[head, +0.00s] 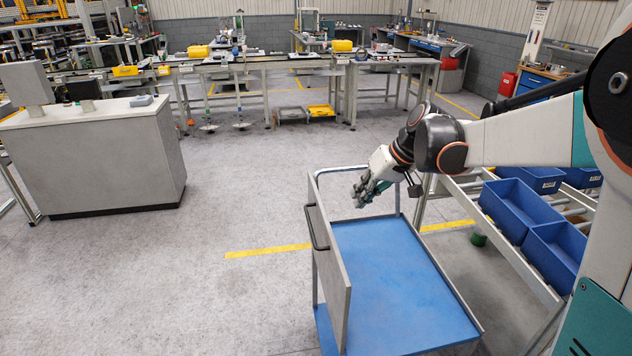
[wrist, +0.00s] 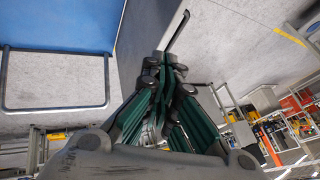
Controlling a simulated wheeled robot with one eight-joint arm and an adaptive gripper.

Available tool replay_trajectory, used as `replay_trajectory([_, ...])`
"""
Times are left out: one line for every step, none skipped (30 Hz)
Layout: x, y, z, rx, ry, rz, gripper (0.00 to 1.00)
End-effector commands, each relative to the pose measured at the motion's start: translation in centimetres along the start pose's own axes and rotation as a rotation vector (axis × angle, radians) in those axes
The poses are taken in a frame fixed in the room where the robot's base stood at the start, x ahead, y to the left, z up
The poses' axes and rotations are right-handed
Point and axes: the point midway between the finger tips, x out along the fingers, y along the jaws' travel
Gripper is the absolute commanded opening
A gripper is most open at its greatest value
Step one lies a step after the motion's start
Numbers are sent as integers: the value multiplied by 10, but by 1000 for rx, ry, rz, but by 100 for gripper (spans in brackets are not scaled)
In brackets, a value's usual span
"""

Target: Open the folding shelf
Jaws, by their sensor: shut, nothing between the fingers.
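The folding shelf (head: 333,262) is a grey panel standing upright along the left side of a cart with a blue deck (head: 395,275). A dark bar handle (head: 316,228) sits on its outer left face. My gripper (head: 361,193) is shut and empty, above the far end of the deck, right of the panel's far top corner. In the wrist view my gripper's fingertips (wrist: 168,68) are together close to the panel (wrist: 140,45). The dark handle (wrist: 179,30) shows just beyond them. Whether the fingers touch the panel cannot be told.
The cart's grey push rail (wrist: 55,107) rises at its far end. Blue bins (head: 515,208) sit on a roller rack close to the right of the cart. A grey cabinet (head: 95,160) stands at far left. The floor left of the cart is clear.

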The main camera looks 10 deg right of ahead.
Motion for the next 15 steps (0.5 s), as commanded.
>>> replay_trajectory([1, 12, -13, 7, 12, -13, 0])
replay_trajectory([4, 19, -19, 9, 19, -20, 0])
replay_trajectory([7, 27, -25, 12, 27, -31, 0])
replay_trajectory([10, 33, -29, 14, 33, -38, 0])
replay_trajectory([12, 38, -32, 16, 39, -44, 0])
replay_trajectory([15, 44, -37, 16, 45, -52, 0])
replay_trajectory([17, 48, -39, 17, 50, -57, 0])
replay_trajectory([19, 51, -41, 18, 53, -60, 0])
replay_trajectory([21, 55, -43, 20, 58, -64, 0])
replay_trajectory([22, 58, -44, 21, 60, -67, 0])
replay_trajectory([23, 59, -45, 21, 62, -70, 0])
replay_trajectory([25, 61, -46, 21, 64, -72, 0])
replay_trajectory([26, 61, -46, 21, 65, -73, 0])
replay_trajectory([28, 62, -47, 20, 65, -73, 0])
replay_trajectory([32, 62, -47, 20, 65, -73, 0])
